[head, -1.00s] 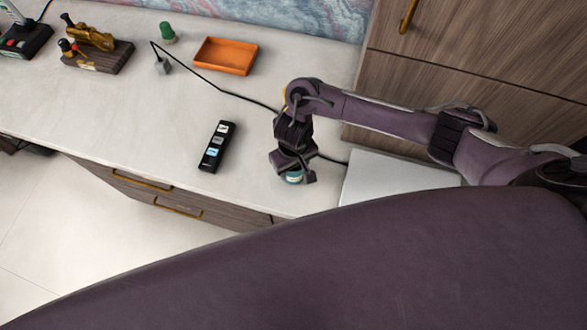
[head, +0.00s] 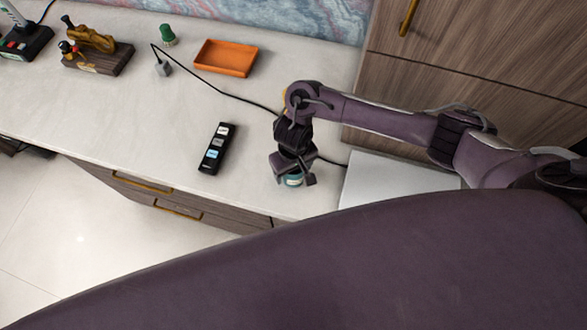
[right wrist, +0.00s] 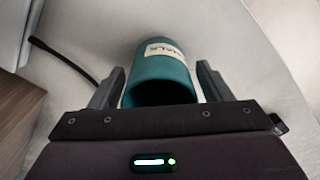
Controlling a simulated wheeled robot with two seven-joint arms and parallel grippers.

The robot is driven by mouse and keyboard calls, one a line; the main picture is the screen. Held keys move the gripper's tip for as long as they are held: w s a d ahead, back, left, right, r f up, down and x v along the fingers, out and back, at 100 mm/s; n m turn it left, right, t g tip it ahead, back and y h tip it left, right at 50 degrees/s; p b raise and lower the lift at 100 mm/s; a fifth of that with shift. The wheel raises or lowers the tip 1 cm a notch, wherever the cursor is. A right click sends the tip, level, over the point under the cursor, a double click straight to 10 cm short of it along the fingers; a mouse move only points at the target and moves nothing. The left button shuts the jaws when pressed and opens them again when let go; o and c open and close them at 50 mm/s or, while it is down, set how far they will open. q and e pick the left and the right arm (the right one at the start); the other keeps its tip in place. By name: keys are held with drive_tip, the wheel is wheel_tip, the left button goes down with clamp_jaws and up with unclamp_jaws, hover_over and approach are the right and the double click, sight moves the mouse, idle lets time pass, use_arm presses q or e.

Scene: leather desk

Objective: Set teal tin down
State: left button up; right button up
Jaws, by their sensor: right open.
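The teal tin (head: 293,181) stands on the pale desk top (head: 120,95) near its front edge, mostly hidden under my right gripper (head: 296,177) in the head view. In the right wrist view the teal tin (right wrist: 161,78) has a cream label with dark lettering, partly readable. My right gripper (right wrist: 160,85) is open, with one finger on each side of the tin and a visible gap to each. My left gripper is not in view.
A dark block with light labels (head: 216,149) lies left of the tin. An orange tray (head: 225,58), a green-topped object (head: 167,35) and a black cable (head: 225,85) are farther back. A grey flat panel (head: 385,180) lies to the right.

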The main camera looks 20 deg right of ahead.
wheel_tip(320, 180, up, 12)
drive_tip(key=p, duration=0.6)
drive_tip(key=shift+f, duration=0.15)
drive_tip(key=shift+a+f, duration=0.1)
